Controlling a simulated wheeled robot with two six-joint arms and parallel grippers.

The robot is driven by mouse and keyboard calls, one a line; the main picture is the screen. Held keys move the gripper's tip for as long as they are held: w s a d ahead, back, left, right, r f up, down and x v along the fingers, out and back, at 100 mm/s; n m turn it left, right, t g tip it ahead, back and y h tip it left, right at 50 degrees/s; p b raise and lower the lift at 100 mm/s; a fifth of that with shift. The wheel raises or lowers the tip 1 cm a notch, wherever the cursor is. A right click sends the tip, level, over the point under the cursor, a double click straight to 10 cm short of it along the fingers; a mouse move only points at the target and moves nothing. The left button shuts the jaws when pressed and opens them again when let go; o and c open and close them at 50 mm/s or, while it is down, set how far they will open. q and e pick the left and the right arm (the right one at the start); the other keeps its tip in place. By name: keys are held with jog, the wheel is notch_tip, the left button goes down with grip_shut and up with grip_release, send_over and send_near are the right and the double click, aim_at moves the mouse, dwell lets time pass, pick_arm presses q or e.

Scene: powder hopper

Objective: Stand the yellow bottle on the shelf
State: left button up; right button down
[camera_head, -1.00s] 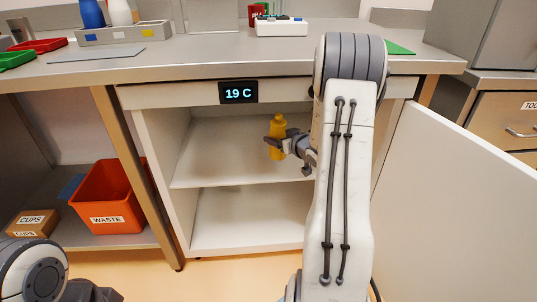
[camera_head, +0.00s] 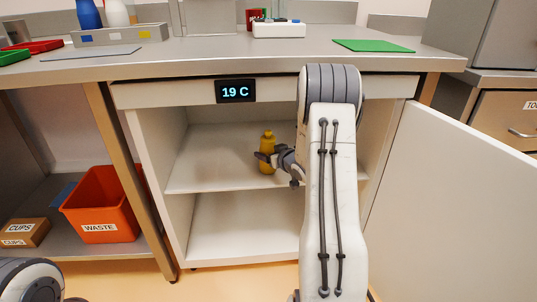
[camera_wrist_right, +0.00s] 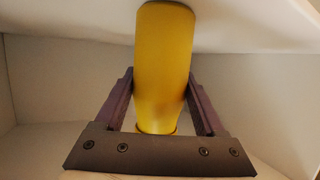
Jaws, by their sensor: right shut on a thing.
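The yellow bottle (camera_head: 267,142) is upright inside the open cabinet, at the upper shelf (camera_head: 215,178). My right gripper (camera_head: 268,157) is shut on the bottle from the right side. In the right wrist view, the bottle (camera_wrist_right: 165,50) stands between the two fingers of the gripper (camera_wrist_right: 160,80). The bottle's base appears low over the shelf surface; I cannot tell whether it touches. My left gripper is out of view; only part of my left arm shows at the bottom left corner.
The cabinet door (camera_head: 455,190) stands open at the right. A 19 C display (camera_head: 235,91) sits on the cabinet's front rail above the opening. The upper shelf is clear left of the bottle. An orange waste bin (camera_head: 100,207) stands left of the cabinet.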

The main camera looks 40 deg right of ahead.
jog(key=shift+f, duration=0.15)
grip_release()
jog(key=shift+s+r, duration=0.25)
jog(key=shift+r, duration=0.05)
jog(key=p+v, duration=0.4)
jog(key=v, duration=0.7)
jog(key=shift+s+p, duration=0.25)
jog(key=shift+p, duration=0.05)
jog(key=shift+a, duration=0.1)
